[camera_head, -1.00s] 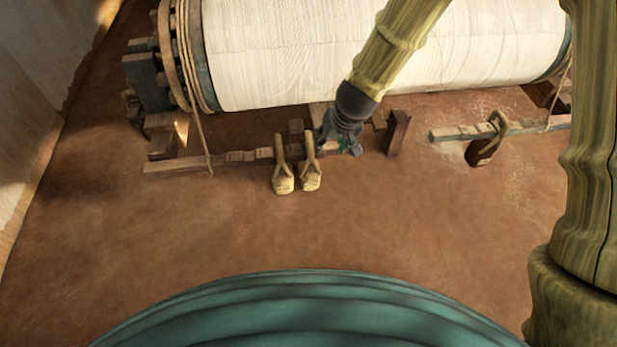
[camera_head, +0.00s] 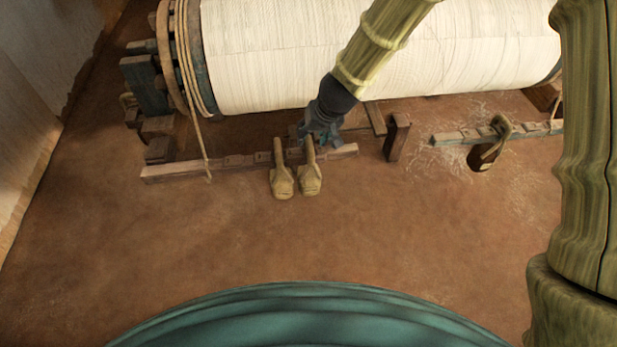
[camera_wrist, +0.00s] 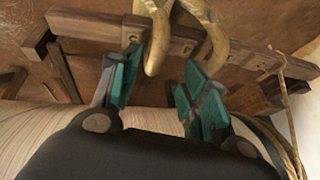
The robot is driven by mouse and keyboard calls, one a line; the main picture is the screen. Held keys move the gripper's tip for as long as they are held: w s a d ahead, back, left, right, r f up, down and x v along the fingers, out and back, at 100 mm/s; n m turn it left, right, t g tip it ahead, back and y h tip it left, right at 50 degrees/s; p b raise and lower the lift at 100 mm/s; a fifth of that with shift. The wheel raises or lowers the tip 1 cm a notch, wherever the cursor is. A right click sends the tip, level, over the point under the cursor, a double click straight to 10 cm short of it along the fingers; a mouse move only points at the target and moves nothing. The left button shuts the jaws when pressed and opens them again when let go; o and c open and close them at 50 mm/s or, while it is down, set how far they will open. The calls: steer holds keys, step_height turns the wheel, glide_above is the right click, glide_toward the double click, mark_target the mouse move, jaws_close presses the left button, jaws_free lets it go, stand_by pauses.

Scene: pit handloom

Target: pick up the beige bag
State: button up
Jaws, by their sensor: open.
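Two beige bag-like things with long looped tops hang side by side over a low wooden bar in the head view, the left one (camera_head: 281,183) and the right one (camera_head: 309,180). I cannot tell which is the bag meant. My gripper (camera_head: 322,135) is just behind the bar, close to the right one's loop. In the wrist view my gripper (camera_wrist: 160,62) is open, with teal fingers. One beige loop (camera_wrist: 156,42) shows between or just beyond the fingertips; I see no grip on it. The other loop (camera_wrist: 212,35) is beyond the right finger. The lower bodies are cut off there.
The wooden bar (camera_head: 225,164) runs along the floor before the large cloth roll (camera_head: 290,55). A rope (camera_head: 196,110) hangs at its left. A short wooden post (camera_head: 397,137) stands to the right. A dark bag (camera_head: 486,155) hangs on another bar (camera_head: 455,138). The front floor is clear.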

mark_target(310, 140)
steer(key=shift+w+d+x, duration=0.1)
steer(key=shift+d+x, duration=0.05)
steer(key=shift+x, duration=1.15)
steer(key=shift+w+d+x, duration=0.15)
steer(key=shift+x, duration=1.1)
steer(key=shift+c, duration=0.2)
jaws_close()
